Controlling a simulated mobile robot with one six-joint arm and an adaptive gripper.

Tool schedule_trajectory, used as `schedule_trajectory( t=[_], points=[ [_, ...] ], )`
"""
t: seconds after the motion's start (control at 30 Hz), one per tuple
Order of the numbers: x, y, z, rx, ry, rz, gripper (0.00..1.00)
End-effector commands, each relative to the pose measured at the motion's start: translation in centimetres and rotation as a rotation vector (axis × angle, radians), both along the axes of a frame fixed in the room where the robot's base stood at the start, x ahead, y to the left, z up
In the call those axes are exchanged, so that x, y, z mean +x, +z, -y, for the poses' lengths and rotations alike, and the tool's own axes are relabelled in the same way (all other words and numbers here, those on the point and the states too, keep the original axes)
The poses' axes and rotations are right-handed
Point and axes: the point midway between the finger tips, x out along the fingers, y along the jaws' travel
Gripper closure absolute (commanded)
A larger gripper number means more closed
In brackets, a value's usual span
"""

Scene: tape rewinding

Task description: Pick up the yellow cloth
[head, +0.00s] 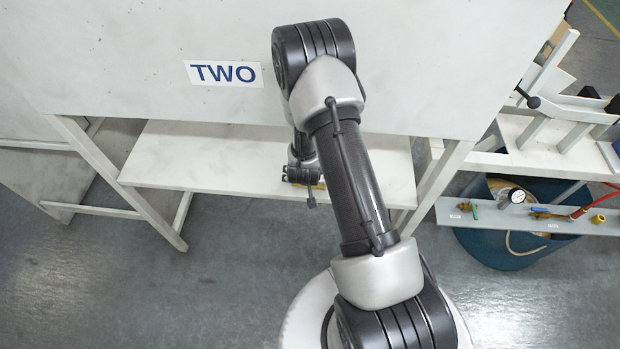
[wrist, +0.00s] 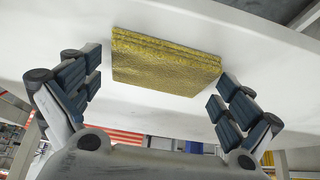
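The yellow cloth (wrist: 165,66) is a folded, flat, rough-textured piece on a white surface in the wrist view. My gripper (wrist: 158,78) is open, with one blue-padded finger near the cloth's left edge and the other close to its right edge. A small gap shows on the left; on the right I cannot tell whether the fingertip touches the cloth. In the head view my gripper (head: 302,174) is over the white shelf, mostly hidden by my arm. Only a sliver of yellow shows beside it there.
The white shelf (head: 180,165) sits below a large pale panel marked TWO (head: 223,74), which overhangs its back. Shelf legs stand at both sides. To the right are a blue tub (head: 515,250) and a rail with a gauge and valves (head: 480,212). Grey floor is open in front.

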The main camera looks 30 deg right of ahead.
Motion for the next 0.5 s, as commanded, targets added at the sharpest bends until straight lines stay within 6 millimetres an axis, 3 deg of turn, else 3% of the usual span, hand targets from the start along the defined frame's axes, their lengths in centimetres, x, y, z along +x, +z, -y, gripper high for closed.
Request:
schedule_trajectory(
  t=[0.33, 0.5],
  points=[
    [-0.02, 0.0, -0.01, 0.0, 0.0, 0.0, 0.29],
    [-0.03, -0.01, -0.02, 0.0, 0.0, 0.0, 0.29]
  ],
)
